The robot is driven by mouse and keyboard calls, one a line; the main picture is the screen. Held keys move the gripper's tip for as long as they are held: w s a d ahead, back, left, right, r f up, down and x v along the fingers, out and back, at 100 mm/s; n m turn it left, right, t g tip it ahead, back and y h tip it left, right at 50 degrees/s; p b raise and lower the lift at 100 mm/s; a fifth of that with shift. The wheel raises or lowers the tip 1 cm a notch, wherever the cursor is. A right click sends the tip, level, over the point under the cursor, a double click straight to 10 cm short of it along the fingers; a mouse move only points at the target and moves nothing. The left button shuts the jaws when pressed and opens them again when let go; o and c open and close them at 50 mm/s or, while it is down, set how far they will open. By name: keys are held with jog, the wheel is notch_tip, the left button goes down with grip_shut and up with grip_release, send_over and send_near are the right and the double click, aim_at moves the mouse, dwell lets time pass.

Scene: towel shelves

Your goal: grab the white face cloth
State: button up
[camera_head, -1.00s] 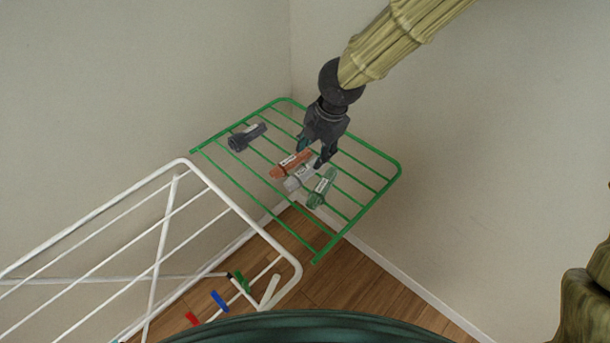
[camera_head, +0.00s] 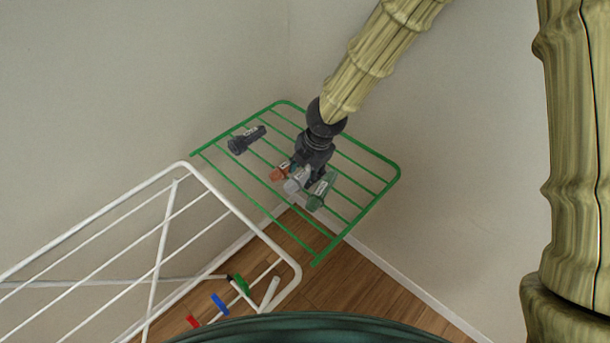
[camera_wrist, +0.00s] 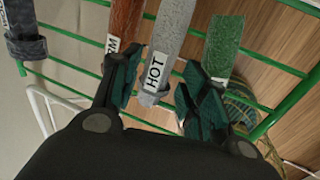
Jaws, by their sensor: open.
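The white face cloth, a pale grey-white roll with a "HOT" label, lies on the green rack between an orange-brown roll and a green roll; in the head view the white face cloth (camera_head: 296,181) is partly covered by my gripper. In the wrist view the white face cloth (camera_wrist: 170,40) runs down between my open fingers. My gripper (camera_head: 305,178) is over the cloth from behind. In the wrist view my gripper (camera_wrist: 158,92) has one finger by the orange-brown roll and the other by the green roll. I cannot tell whether the fingers touch the cloth.
The orange-brown roll (camera_head: 279,174) and the green roll (camera_head: 321,192) lie close on either side. A dark roll (camera_head: 247,139) lies farther left on the green rack (camera_head: 370,208). A white drying rack (camera_head: 235,207) with coloured pegs stands at the lower left. Walls meet behind the green rack.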

jog(key=shift+x, duration=1.35)
jog(key=shift+s, duration=0.1)
jog(key=c, duration=0.7)
